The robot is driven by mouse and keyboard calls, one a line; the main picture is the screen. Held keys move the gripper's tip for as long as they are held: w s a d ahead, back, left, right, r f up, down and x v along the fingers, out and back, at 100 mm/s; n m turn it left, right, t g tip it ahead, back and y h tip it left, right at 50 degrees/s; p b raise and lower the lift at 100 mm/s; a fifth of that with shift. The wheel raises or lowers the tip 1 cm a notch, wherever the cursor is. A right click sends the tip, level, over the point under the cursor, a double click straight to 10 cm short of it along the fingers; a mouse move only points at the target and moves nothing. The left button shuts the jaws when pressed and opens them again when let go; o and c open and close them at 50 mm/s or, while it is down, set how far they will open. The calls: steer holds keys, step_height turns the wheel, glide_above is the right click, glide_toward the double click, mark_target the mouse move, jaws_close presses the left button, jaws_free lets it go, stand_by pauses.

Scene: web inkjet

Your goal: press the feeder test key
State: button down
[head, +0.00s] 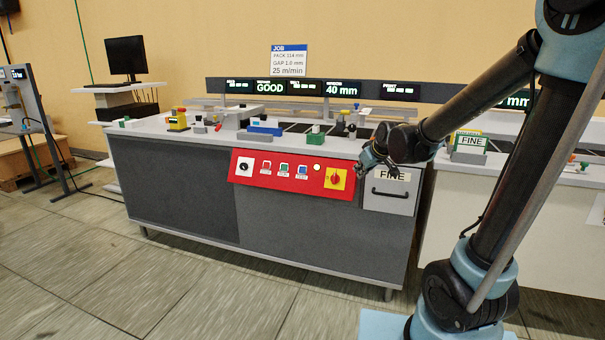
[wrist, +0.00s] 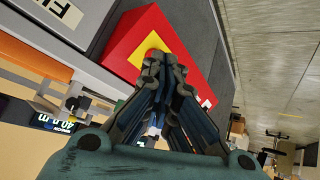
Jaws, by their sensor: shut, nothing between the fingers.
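A red control panel (head: 250,179) is on the front of the grey cabinet. It carries a red key (head: 266,167), a green key (head: 284,169) and a blue key (head: 301,171) in a row. Their labels are too small to read, so I cannot tell which is the feeder test key. In the wrist view the shut fingertips (wrist: 163,60) overlap the yellow plate and red panel (wrist: 127,35); the keys are mostly hidden behind the fingers.
A drawer marked FINE (head: 390,190) is right of the panel. Small parts stand on the cabinet top. The floor (head: 180,270) in front is clear.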

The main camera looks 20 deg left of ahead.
mark_target(302, 170)
steer(key=w+a+f+n+y, duration=0.1)
steer(key=w+a+n+y, duration=0.1)
steer(key=a, duration=1.1)
steer(key=w+a+f+n+t+y, duration=0.1)
steer(key=w+a+n+y, duration=0.2)
steer(key=a, duration=1.1)
steer(key=shift+w+a+f+n+t, duration=0.2)
steer(key=shift+w+f+n+t, duration=0.15)
steer(key=shift+w, duration=0.65)
steer(key=shift+w, duration=0.1)
steer(key=w+f, duration=0.4)
steer(key=w, duration=0.3)
steer(key=shift+w+d, duration=0.25)
steer(key=shift+d, duration=0.05)
steer(key=shift+w+f, duration=0.15)
steer(key=shift+w+f, duration=0.1)
steer(key=shift+w, duration=0.1)
